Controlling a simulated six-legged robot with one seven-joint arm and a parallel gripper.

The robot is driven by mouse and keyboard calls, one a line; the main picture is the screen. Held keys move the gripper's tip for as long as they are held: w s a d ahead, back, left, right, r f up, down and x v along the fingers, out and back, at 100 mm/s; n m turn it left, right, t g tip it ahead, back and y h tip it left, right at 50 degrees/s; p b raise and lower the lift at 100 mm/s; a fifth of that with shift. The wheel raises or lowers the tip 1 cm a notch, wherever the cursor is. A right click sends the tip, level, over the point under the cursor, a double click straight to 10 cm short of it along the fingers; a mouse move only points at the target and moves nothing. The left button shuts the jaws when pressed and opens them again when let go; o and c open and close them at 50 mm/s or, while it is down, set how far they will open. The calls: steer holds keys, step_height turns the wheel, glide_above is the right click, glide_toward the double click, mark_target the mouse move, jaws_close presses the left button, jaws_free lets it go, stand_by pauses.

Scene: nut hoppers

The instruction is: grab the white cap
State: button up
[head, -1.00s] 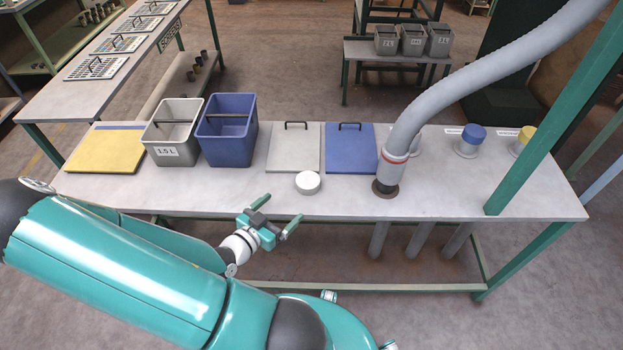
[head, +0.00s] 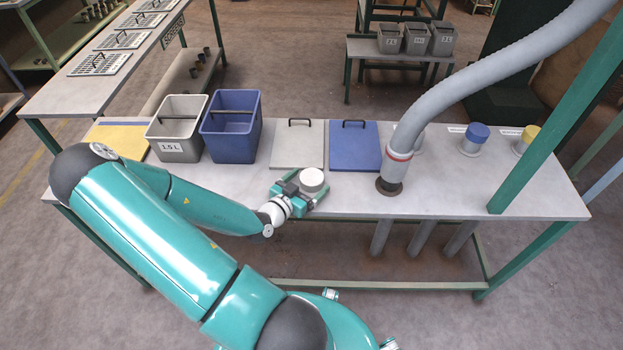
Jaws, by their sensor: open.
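The white cap (head: 312,178) is a short round disc on the grey table (head: 450,200), near its front edge and in front of the grey lid. My gripper (head: 306,186) reaches it from the front left. Its green fingers are open and lie on either side of the cap. I cannot tell whether either finger touches it. The cap's lower left part is hidden by the gripper.
Behind the cap lie a grey lid (head: 298,150) and a blue lid (head: 354,150) with black handles. A blue bin (head: 232,143) and a grey bin (head: 174,146) stand left. A thick grey hose (head: 425,120) meets the table at right.

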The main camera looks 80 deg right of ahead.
steer(key=c, duration=1.1)
steer(key=shift+o, duration=0.2)
steer(key=shift+a+r, duration=0.15)
